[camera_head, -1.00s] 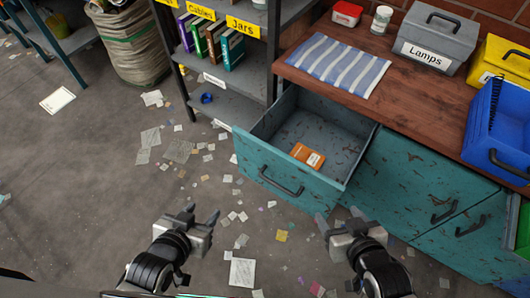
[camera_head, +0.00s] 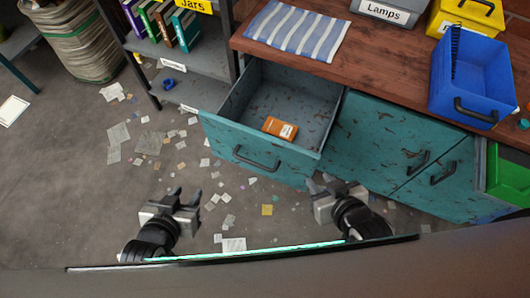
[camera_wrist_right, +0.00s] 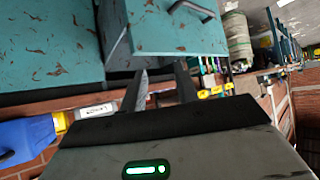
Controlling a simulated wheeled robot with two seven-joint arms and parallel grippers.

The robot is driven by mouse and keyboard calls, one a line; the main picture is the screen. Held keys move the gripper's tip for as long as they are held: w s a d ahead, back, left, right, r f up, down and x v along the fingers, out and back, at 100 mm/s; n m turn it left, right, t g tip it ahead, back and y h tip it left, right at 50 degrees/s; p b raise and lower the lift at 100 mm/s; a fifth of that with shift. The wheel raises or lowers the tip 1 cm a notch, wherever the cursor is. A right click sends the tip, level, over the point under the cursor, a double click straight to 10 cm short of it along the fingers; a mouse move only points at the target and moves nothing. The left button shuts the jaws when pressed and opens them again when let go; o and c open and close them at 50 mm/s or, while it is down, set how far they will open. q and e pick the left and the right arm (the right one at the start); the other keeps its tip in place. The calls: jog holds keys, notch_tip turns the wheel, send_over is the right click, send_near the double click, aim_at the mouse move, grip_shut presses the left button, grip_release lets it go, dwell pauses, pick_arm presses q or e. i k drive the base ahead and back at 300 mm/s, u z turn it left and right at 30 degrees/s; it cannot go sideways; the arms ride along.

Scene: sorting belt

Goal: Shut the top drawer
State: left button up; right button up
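The top drawer (camera_head: 235,147) of the teal cabinet stands pulled out, its dark handle (camera_head: 257,160) on the front. An orange box (camera_head: 280,128) lies inside it. In the right wrist view, the drawer front (camera_wrist_right: 178,32) and handle (camera_wrist_right: 190,9) are at the top, beyond the fingers. My left gripper (camera_head: 184,194) is open and empty, in front and to the left of the drawer in the head view. My right gripper (camera_head: 320,183) is open and empty by the drawer front's lower right corner; its open fingers also show in the right wrist view (camera_wrist_right: 160,88). Contact with the drawer cannot be told.
The wooden worktop (camera_head: 350,65) holds a striped cloth (camera_head: 295,30), a grey Lamps box (camera_head: 398,8) and a blue bin (camera_head: 470,75). A shelf with books (camera_head: 170,25) stands left of the cabinet. Scattered papers (camera_head: 150,143) lie on the open floor.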

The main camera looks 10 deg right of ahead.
aim_at(307, 102)
jog(key=z, duration=0.65)
jog(key=k, duration=0.65)
jog(key=u, duration=0.75)
jog(key=i, duration=0.2)
jog(key=u, duration=0.05)
